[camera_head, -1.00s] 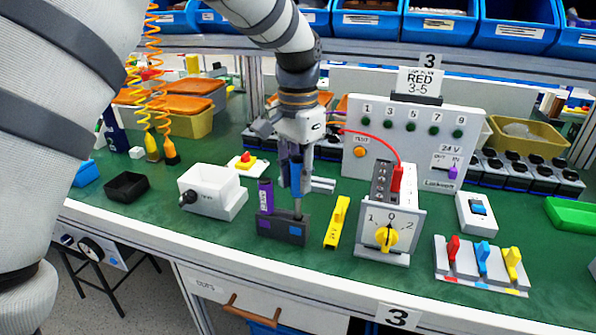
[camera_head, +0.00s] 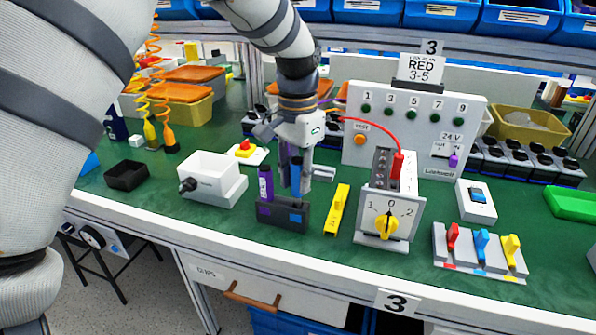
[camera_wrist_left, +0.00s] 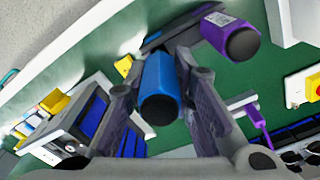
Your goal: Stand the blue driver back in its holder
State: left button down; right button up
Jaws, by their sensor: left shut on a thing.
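The blue driver (camera_head: 296,174) stands upright between the fingers of my left gripper (camera_head: 295,184), which is shut on its handle. In the left wrist view the blue handle (camera_wrist_left: 160,88) shows end-on between the two fingers. The dark holder (camera_head: 270,212) stands on the green bench directly below. The driver's lower end is at the holder's right part, the side with the blue square; I cannot tell how deep it sits. A purple driver (camera_head: 265,183) stands in the holder's left part, and also shows in the left wrist view (camera_wrist_left: 228,35). My right gripper is not in view.
A yellow tool (camera_head: 337,209) lies close to the right of the holder, with the rotary switch box (camera_head: 391,215) beyond. A white box (camera_head: 212,180) stands to the left. A control panel (camera_head: 415,130) with a red cable is behind. Green bench shows in front of the holder.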

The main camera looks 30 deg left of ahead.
pick_arm(q)
jog(key=shift+f, duration=1.4)
jog(key=shift+f, duration=0.1)
jog(key=c, duration=1.3)
grip_release()
notch_tip(320, 180, up, 12)
jog(key=shift+r, duration=0.1)
